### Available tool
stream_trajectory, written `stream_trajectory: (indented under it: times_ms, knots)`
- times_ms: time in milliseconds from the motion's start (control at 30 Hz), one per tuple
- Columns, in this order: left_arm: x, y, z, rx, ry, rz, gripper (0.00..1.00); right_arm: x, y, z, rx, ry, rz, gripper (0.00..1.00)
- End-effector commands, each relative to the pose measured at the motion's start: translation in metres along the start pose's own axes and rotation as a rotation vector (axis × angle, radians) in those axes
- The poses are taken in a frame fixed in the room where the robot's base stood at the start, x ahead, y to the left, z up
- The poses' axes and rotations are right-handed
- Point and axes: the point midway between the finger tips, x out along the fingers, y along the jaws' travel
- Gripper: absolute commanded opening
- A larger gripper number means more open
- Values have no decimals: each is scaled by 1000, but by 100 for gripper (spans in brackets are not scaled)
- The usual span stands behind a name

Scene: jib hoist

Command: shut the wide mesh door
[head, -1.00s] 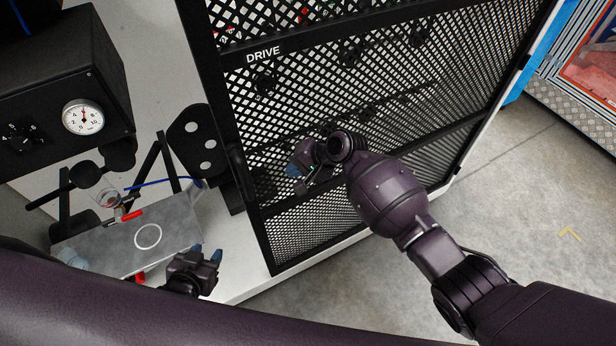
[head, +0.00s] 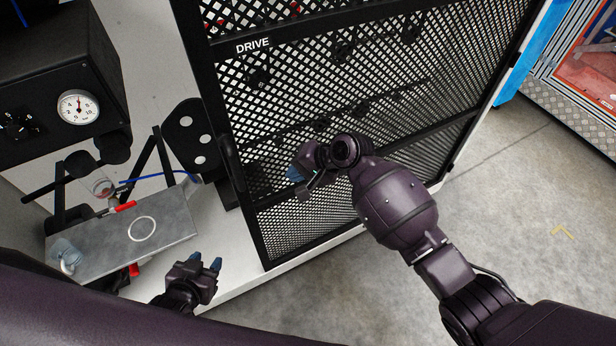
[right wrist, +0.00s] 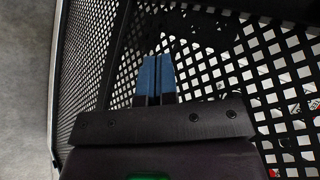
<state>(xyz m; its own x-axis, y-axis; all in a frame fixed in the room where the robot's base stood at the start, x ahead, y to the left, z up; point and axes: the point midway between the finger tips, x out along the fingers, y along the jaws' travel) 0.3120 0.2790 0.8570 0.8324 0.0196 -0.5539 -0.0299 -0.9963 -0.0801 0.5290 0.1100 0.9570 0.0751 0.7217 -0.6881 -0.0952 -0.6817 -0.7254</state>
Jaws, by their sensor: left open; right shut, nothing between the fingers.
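The wide mesh door (head: 300,110) is a black perforated panel in a black frame, labelled DRIVE, and fills the middle of the head view. A black upright handle (head: 231,165) is on its left edge. Whether the door is fully shut cannot be told. My right gripper (head: 295,172) is shut and empty in front of the lower mesh. In the right wrist view its blue fingertips (right wrist: 155,75) are together before the mesh; contact is unclear. My left gripper (head: 208,263) is open and empty, low and left of the door, above the white ledge.
A grey plate (head: 170,240) with a clear cup (head: 66,254) and red-handled valve stands left. A black box with a gauge (head: 78,107) is above it. A black bracket with holes (head: 190,135) stands beside the door. Open concrete floor (head: 520,230) lies right.

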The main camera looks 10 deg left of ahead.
Motion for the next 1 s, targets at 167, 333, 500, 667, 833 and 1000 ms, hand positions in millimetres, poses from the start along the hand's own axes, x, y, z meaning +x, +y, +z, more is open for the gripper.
stream_trajectory:
  times_ms: [167, 333, 500, 667, 833, 1000]
  knots:
    - [2, -1, -6, 4, 10, 0, 43, -21, -2, 14, -2, 0, 0, 0]
    - [2, -1, -6, 4, 10, 0, 43, -40, -5, 26, -1, 0, 0, 0]
    - [2, -1, -5, 4, 9, 0, 43, -52, -8, 34, 0, -1, 0, 0]
    - [1, -1, -4, 3, 8, 0, 43, -57, -8, 37, 0, -1, 2, 0]
    - [1, -1, -4, 3, 7, 0, 43, -58, -8, 37, 1, -1, 2, 0]
    - [1, -1, -4, 3, 6, 0, 43, -58, -10, 36, -42, 6, -7, 0]
